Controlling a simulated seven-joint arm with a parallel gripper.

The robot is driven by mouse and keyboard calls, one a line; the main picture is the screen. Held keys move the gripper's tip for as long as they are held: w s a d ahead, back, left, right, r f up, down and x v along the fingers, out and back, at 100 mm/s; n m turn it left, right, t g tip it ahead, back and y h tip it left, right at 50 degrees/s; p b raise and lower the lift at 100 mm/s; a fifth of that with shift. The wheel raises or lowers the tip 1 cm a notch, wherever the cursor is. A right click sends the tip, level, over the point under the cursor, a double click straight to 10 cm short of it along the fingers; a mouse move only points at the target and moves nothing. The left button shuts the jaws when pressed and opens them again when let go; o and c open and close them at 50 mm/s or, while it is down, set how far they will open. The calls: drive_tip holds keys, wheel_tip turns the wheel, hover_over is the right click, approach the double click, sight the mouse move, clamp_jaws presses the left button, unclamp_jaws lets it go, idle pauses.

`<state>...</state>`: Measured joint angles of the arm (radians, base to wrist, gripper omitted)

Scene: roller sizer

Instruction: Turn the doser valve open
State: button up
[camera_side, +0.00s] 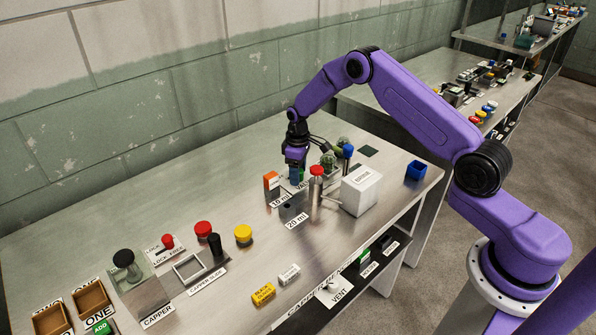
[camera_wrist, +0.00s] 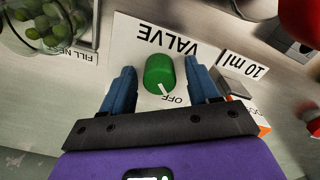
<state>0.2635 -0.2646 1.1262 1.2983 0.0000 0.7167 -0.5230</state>
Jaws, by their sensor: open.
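The doser valve is a green round knob (camera_wrist: 159,73) on a white label plate (camera_wrist: 128,52) reading VALVE and OFF. A white pointer mark on the knob points toward the word OFF. My gripper (camera_wrist: 163,80) is open, with one blue finger on each side of the knob and visible gaps between fingers and knob. In the side view my gripper (camera_side: 297,175) is low over the doser area, and its fingers mostly hide the knob there.
An orange and white box (camera_side: 271,184) stands just left of my gripper. A red-topped post (camera_side: 317,179) and a white box (camera_side: 361,190) stand to the right. A glass jar of green items (camera_wrist: 50,20) is near the plate. A blue open box (camera_side: 416,170) is at the table's right end.

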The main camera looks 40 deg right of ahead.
drive_tip(key=c, duration=1)
drive_tip(key=shift+c, duration=0.2)
drive_tip(key=shift+m, duration=0.5)
drive_tip(key=m, duration=0.3)
drive_tip(key=shift+m, duration=0.4)
drive_tip(key=m, duration=0.4)
drive_tip(key=shift+m, duration=0.3)
drive_tip(key=m, duration=0.4)
drive_tip(key=shift+m, duration=2.2)
